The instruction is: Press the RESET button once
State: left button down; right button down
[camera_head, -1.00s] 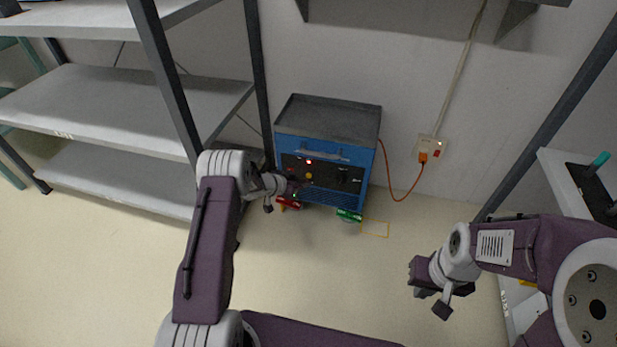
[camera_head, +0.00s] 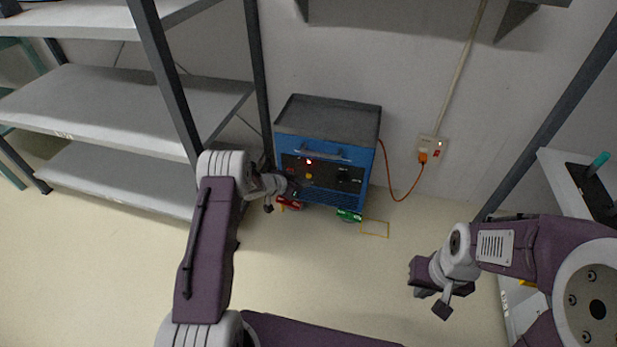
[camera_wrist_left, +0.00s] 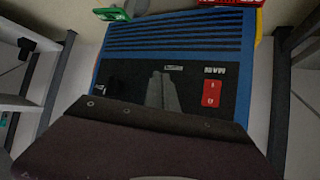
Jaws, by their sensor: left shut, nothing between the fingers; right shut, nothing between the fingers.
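A blue machine (camera_head: 350,190) stands on the floor against the wall, with a black control panel (camera_head: 330,171) on its front. The panel shows a lit red lamp (camera_head: 309,161) and a yellow round button (camera_head: 308,176). I cannot read a RESET label. My left gripper (camera_head: 297,188) is shut and empty in front of the panel's lower left; contact cannot be told. In the left wrist view the panel appears inverted, with a red rocker switch (camera_wrist_left: 211,94) right of the grey finger shapes (camera_wrist_left: 161,92). My right gripper (camera_head: 428,277) is shut and empty, far from the machine.
A grey shelf rack (camera_head: 130,100) stands left of the machine, its post close to my left arm. An orange cable (camera_head: 389,185) runs to a wall socket (camera_head: 432,147). Red (camera_head: 289,204) and green (camera_head: 349,216) parts show at the machine's base. Front floor is clear.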

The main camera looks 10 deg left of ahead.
pick_arm(q)
jog(key=shift+w, duration=0.15)
jog(key=shift+w, duration=0.25)
jog(key=shift+w+p, duration=0.35)
dwell(0.5)
jog(key=shift+s+p, duration=0.5)
jog(key=shift+s, duration=0.3)
